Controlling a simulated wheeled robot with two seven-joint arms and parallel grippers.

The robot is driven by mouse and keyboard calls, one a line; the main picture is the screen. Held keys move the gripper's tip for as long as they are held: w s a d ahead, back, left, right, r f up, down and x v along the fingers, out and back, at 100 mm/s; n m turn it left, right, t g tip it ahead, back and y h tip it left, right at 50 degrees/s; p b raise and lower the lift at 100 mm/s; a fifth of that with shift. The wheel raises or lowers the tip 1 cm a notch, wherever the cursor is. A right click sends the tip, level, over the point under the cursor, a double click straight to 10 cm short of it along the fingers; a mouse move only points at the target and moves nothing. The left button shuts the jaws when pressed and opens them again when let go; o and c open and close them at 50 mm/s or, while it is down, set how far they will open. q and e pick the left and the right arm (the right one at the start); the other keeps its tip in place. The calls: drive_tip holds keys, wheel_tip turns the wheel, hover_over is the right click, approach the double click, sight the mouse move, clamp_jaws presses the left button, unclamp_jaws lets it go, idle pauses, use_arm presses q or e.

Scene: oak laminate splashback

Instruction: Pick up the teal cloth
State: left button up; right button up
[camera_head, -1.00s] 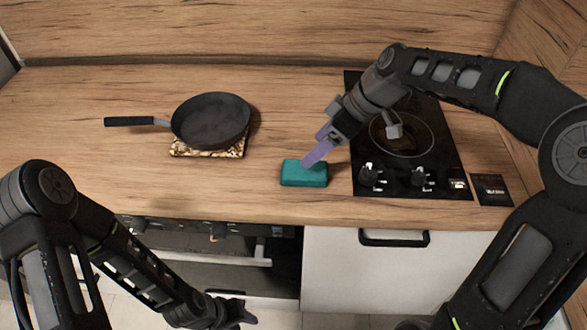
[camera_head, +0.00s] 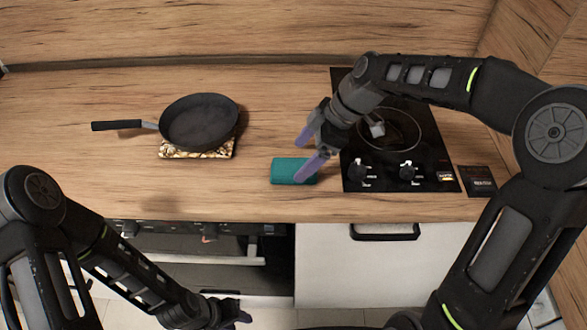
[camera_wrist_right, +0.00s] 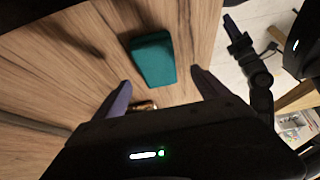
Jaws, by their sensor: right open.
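The teal cloth (camera_head: 288,173) is a small folded block lying on the wooden counter, left of the hob. My right gripper (camera_head: 304,157) is open, with its purple fingers apart, at the cloth; one finger overlaps the cloth's right side in the head view. In the right wrist view the cloth (camera_wrist_right: 153,60) lies ahead of the two fingertips (camera_wrist_right: 160,82), with nothing between the fingers gripped. My left gripper (camera_head: 238,312) hangs low in front of the cabinets, far from the cloth; its jaw opening is too small to make out.
A black pan (camera_head: 199,122) stands on a patterned trivet (camera_head: 196,150) at the left of the counter. The black hob (camera_head: 396,180) with knobs lies right of the cloth. The counter's front edge (camera_head: 330,208) is near the cloth. The counter between pan and cloth is clear.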

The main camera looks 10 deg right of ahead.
sight(294, 166)
drive_tip(key=shift+a+f, duration=0.2)
drive_tip(key=shift+f, duration=0.1)
drive_tip(key=p+x, duration=0.1)
drive_tip(key=x, duration=0.2)
drive_tip(key=shift+w+f+p, duration=0.15)
drive_tip(key=shift+f+p, duration=0.15)
drive_tip(key=shift+p, duration=0.1)
drive_tip(key=shift+w+a+f, duration=0.1)
drive_tip(key=shift+a+f, duration=0.1)
drive_tip(key=shift+f, duration=0.25)
drive_tip(key=shift+c, duration=0.2)
drive_tip(key=c, duration=1.4)
